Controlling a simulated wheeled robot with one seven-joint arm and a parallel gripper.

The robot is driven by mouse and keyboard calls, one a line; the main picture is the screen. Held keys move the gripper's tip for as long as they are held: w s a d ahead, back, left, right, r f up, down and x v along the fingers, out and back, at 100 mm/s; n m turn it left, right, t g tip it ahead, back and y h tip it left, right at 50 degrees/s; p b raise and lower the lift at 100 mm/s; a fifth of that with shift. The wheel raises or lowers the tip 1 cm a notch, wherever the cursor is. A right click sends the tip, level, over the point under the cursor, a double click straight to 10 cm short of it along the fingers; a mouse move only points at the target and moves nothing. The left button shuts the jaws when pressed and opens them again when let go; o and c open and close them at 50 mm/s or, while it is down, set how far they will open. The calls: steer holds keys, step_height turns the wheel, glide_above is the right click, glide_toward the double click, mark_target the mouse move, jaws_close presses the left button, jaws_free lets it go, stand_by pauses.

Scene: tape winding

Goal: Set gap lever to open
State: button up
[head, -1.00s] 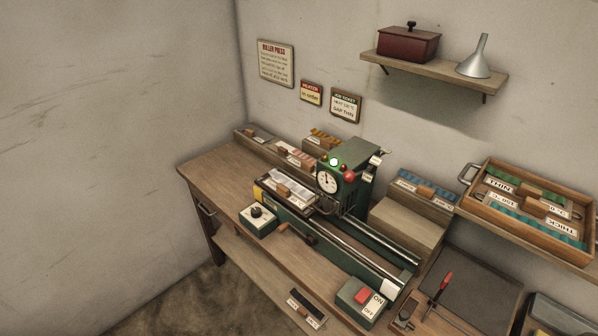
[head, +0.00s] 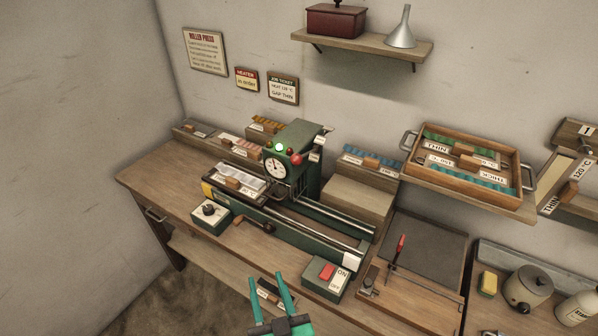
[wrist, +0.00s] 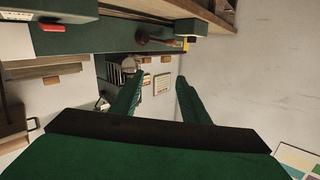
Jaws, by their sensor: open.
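The green roller press (head: 312,166) stands on the wooden bench, with a round dial and small coloured lamps on its head. Small pale labels (head: 318,143) sit at the right side of the head, too small to read. I cannot clearly pick out the gap lever or its setting there. A crank with a wooden handle (head: 250,224) sits at the front of the press. My gripper (head: 266,277) is open and empty in front of the bench, well apart from the press. Its two green fingers also show spread in the wrist view (wrist: 160,77).
A white knob box (head: 210,215) and a red ON/OFF switch box (head: 325,277) stand along the bench front. A wooden tray (head: 417,185) of labelled pieces is at right. A job ticket (head: 283,88) reads "GAP THIN". A shelf (head: 362,46) hangs above.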

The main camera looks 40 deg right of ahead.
steer(key=w+d+r+h, duration=0.1)
steer(key=w+d+r, duration=0.3)
steer(key=d+r, duration=0.4)
steer(key=t, duration=0.1)
glide_toward(297, 163)
steer(key=shift+h, duration=0.3)
steer(key=x, duration=0.8)
steer(key=shift+w+f, duration=0.15)
steer(key=shift+w, duration=0.25)
jaws_close()
